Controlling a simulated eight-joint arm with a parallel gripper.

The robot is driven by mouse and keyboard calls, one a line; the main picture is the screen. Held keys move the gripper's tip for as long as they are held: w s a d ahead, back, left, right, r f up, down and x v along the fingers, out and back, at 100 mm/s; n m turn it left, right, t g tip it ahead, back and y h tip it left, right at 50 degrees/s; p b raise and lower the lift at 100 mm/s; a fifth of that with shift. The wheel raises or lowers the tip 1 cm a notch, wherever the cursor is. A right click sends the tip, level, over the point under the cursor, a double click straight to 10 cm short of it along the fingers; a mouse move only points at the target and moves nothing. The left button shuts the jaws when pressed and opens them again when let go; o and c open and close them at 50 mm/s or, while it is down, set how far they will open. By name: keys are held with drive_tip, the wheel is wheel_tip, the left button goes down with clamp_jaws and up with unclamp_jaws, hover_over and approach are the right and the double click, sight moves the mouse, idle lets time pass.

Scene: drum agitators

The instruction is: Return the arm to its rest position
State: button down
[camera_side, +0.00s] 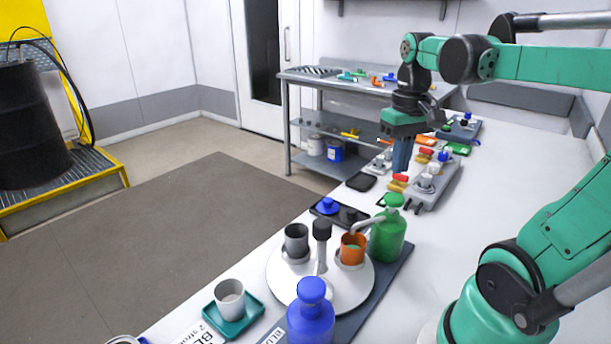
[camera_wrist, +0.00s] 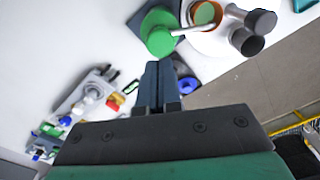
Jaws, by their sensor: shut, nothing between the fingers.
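My gripper (camera_side: 401,155) hangs from my green arm, pointing down above the back part of the white table (camera_side: 526,187). In the wrist view my gripper (camera_wrist: 158,72) shows with its dark fingers together and nothing between them. A grey device with red and yellow parts (camera_side: 434,183) stands just right of and below the fingers in the side view. How high the fingers are above the table is hard to tell.
A green bottle (camera_side: 388,236), an orange cup (camera_side: 353,249), a grey cup (camera_side: 297,240) and a blue bottle (camera_side: 311,318) stand nearer the front. A white cup (camera_side: 230,299) sits on a teal tray. A metal shelf (camera_side: 300,123) stands behind.

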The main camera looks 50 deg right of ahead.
drive_tip(key=shift+r, duration=0.75)
drive_tip(key=w+a+f+n+t, duration=0.1)
drive_tip(key=a, duration=0.1)
drive_tip(key=w+a+f+n+t, duration=0.1)
drive_tip(key=a, duration=0.1)
drive_tip(key=w+a+f+t+h, duration=0.1)
drive_tip(key=w+a, duration=0.1)
drive_tip(key=shift+a+f+n, duration=0.1)
drive_tip(key=shift+a+n, duration=0.05)
drive_tip(key=shift+n, duration=0.25)
drive_tip(key=w+a+f+n+t+y, duration=0.1)
drive_tip(key=w+a+f+n+t, duration=0.1)
drive_tip(key=a, duration=0.6)
drive_tip(key=shift+w+a+f+n+t, duration=0.3)
drive_tip(key=shift+n+t, duration=0.3)
drive_tip(key=shift+t, duration=0.5)
